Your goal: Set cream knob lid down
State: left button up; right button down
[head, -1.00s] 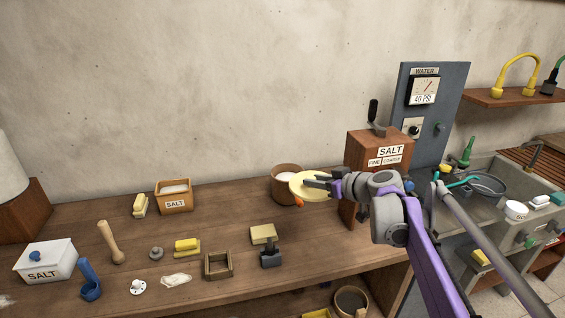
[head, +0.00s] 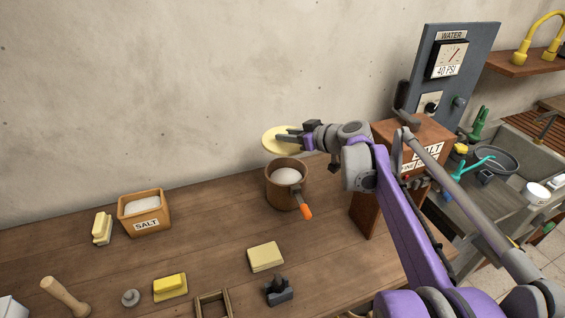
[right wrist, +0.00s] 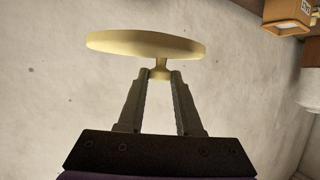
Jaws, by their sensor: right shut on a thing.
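The cream knob lid (head: 277,139) is a round pale-yellow disc. It is held above and behind the brown pot (head: 281,191). My right gripper (head: 299,138) is shut on the lid's knob. In the right wrist view, the two fingers (right wrist: 160,78) pinch the knob and the lid (right wrist: 145,44) shows nearly edge-on beyond them. The pot stands open on the wooden counter, with white contents showing and an orange-tipped handle at its front. My left gripper is not in view.
A salt box (head: 405,135) stands right of the pot, close to my right arm. A wooden salt container (head: 143,216) and butter-like blocks (head: 265,257) sit on the counter (head: 220,240). Bare counter lies left of the pot.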

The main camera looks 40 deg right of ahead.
jog(key=f, duration=0.4)
jog(key=shift+s+f, duration=0.25)
jog(key=shift+f, duration=0.05)
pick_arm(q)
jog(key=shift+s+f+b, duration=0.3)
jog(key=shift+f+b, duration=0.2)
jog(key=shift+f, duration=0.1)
pick_arm(e)
jog(key=shift+w+f, duration=0.1)
jog(key=shift+f, duration=2.1)
jog(key=shift+f, duration=0.65)
jog(key=c, duration=0.6)
grip_release()
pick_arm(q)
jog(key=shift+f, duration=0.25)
pick_arm(e)
jog(key=shift+r, duration=0.15)
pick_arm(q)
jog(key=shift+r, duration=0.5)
pick_arm(e)
send_near(289, 149)
jog(key=f, duration=0.3)
jog(key=d+f, duration=0.1)
jog(key=f, duration=0.1)
jog(key=shift+s+d, duration=0.1)
jog(key=shift+s, duration=0.15)
